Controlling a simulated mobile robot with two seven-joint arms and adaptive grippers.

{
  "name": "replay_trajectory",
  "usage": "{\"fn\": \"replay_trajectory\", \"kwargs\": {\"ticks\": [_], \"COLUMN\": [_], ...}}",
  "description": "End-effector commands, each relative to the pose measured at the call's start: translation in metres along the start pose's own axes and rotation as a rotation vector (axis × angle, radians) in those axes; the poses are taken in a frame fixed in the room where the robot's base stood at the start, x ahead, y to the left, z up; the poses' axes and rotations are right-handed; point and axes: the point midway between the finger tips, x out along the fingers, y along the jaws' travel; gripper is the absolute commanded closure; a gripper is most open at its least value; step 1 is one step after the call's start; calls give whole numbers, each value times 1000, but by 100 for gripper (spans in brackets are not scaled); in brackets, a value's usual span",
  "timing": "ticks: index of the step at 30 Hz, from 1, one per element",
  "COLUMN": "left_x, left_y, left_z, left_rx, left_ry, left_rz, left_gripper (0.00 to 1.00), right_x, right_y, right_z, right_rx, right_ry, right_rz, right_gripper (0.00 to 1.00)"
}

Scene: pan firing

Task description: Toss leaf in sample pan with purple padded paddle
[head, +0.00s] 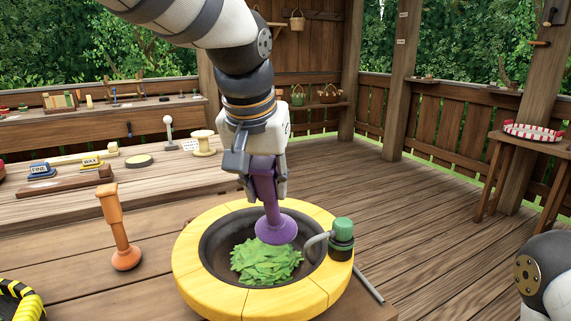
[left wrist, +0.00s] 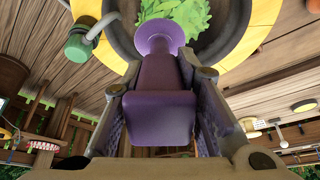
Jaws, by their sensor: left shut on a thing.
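The purple padded paddle (head: 275,222) is upright with its round pad down over the sample pan. My left gripper (head: 262,185) is shut on its handle, which also shows between the fingers in the left wrist view (left wrist: 162,95). The pan (head: 218,240) is a dark bowl in a wide yellow segmented rim. Green leaf (head: 265,264) lies heaped in the pan, just below and in front of the pad; I cannot tell whether the pad touches it. My right gripper is out of view; only part of my right arm shows at the lower right.
An orange paddle (head: 119,230) stands on the table left of the pan. A green-capped fitting with a bent pipe (head: 342,233) sits on the pan's right rim. A yellow-black ring (head: 20,300) lies at the lower left. A back bench holds labelled blocks and a spool (head: 203,143).

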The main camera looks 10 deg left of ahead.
Motion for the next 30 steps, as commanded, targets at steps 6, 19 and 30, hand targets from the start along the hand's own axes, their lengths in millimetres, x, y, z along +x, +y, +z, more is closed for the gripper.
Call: {"fn": "replay_trajectory", "kwargs": {"ticks": [6,19,30], "left_x": [27,64,52], "left_y": [0,-18,-57], "left_z": [12,27,21], "left_rx": [-1,-5,-1], "left_ry": [1,4,9], "left_rz": [0,2,1], "left_gripper": [100,100,100], "right_x": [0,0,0], "right_y": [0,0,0], "right_z": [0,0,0], "right_rx": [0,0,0], "right_ry": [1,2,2], "right_rz": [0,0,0], "right_gripper": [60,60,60]}}
